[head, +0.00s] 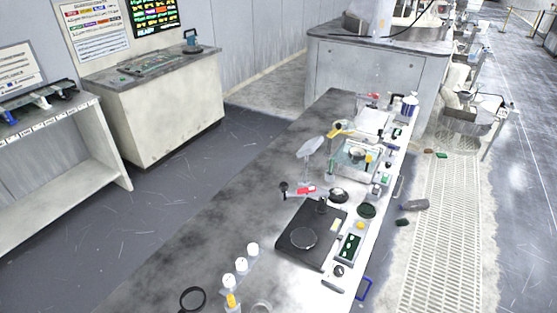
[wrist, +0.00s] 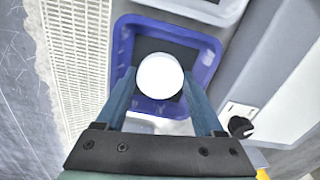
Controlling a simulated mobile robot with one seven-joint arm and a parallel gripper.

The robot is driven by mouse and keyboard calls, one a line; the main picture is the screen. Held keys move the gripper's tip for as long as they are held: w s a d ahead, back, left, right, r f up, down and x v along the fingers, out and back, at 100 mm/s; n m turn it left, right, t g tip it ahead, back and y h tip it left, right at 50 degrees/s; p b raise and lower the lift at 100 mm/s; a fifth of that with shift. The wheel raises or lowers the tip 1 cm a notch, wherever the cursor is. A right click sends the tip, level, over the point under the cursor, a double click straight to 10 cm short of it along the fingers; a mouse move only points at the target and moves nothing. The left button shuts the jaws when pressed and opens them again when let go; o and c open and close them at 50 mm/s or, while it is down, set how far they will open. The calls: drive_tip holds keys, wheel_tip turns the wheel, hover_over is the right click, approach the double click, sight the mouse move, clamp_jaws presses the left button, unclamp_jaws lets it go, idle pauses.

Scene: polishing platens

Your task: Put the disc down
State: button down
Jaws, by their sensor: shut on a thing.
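In the wrist view, a round white disc (wrist: 160,72) sits between the two blue-grey fingers of my gripper (wrist: 160,88). The fingers are shut on its sides. Behind the disc, as the wrist camera sees it, is a blue tray (wrist: 209,58) with a dark inner floor. The disc hides the middle of the tray. I cannot tell how far the disc is above the tray floor, or whether it touches it. I cannot make out my gripper or the disc in the head view.
In the wrist view, a pale bin (wrist: 205,8) lies beyond the tray, a perforated floor strip (wrist: 75,50) runs at left, and a black knob (wrist: 240,127) is at right. In the head view, a long bench (head: 215,225) carries a black plate device (head: 290,222) and several small items.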

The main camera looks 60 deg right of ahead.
drive_tip(key=shift+c, duration=1.4)
unclamp_jaws()
wheel_tip(320, 180, up, 12)
drive_tip(key=p, duration=0.1)
drive_tip(key=shift+r, duration=0.15)
